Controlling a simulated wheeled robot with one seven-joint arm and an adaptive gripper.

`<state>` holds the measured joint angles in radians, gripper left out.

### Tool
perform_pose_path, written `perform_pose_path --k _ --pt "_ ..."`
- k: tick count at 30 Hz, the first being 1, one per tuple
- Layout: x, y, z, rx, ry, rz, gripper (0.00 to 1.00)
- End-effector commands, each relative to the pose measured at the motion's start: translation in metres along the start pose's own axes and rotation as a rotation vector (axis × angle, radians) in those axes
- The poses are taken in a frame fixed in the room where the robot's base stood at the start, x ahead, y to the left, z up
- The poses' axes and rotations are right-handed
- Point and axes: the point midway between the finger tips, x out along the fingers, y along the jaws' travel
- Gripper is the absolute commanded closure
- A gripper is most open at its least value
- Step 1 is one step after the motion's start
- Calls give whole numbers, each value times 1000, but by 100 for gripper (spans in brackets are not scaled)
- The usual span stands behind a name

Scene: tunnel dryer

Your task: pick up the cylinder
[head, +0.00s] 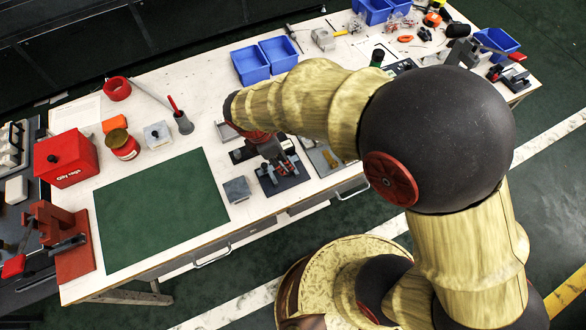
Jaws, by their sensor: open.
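My gripper (281,170) points down over a dark plate (293,182) on the white workbench (222,215). Its fingers are open, and small grey parts show close around them. I cannot tell whether the fingers touch anything. No single thing is clearly the cylinder; it may be partly hidden by my gripper or arm. A small brassy piece (330,158) lies on a grey tray (318,150) just right of my gripper. A small dark upright piece with a green top (377,56) stands farther back.
A grey block (237,189) and a green mat (155,212) lie left of my gripper. Blue bins (250,66) stand behind. The green mat is clear.

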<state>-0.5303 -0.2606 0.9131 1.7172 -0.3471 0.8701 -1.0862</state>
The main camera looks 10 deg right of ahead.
Motion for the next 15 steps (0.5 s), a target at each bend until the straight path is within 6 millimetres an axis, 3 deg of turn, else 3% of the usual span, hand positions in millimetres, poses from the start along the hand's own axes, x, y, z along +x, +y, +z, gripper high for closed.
perform_pose_path --k 10,15 --pt "32 1 0 3 1 -1 59" --pt "58 4 0 5 0 -3 59"
